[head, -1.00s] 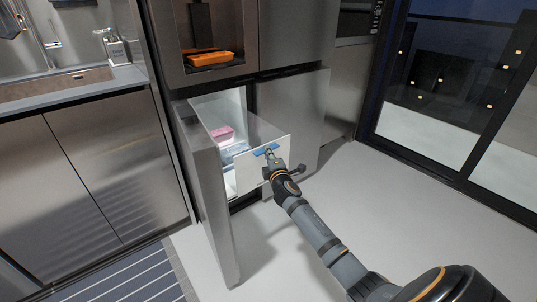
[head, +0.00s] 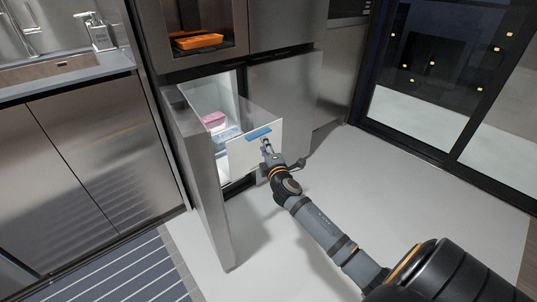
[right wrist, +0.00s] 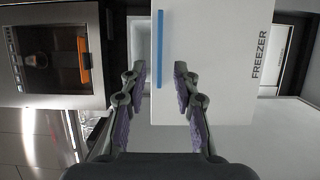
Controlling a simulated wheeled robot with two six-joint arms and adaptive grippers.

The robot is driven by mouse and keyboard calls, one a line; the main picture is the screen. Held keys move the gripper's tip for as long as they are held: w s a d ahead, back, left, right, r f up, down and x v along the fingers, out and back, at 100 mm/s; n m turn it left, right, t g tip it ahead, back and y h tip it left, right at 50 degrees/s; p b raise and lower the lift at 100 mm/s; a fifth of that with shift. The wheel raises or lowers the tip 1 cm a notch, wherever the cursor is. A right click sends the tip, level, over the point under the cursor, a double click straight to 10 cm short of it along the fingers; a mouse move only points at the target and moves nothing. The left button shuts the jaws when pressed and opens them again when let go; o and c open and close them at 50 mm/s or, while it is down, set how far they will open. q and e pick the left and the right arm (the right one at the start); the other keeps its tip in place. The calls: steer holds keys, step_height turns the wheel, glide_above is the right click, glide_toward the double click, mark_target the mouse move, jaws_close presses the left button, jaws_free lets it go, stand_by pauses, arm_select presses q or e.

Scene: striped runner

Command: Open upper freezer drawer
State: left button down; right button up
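The upper freezer drawer (head: 262,155) is pulled out of the freezer compartment, with a white front, clear sides and a blue handle strip (head: 258,133) along the top. Pink and pale blue packages (head: 216,122) lie inside it. My right gripper (head: 266,146) is in front of the drawer front, just below and right of the handle. In the right wrist view its fingers (right wrist: 159,72) are spread, with nothing held. The blue handle (right wrist: 160,45) shows between them, on the front marked FREEZER (right wrist: 215,60). My left gripper is out of view.
A grey door (head: 200,180) stands open left of the drawer. A closed grey panel (head: 285,95) is to the right. The sink cabinet (head: 105,150) and striped runner (head: 125,275) are at left. The pale floor (head: 370,190) at right is clear.

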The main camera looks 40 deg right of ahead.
steer(key=v, duration=0.6)
stand_by(0.3)
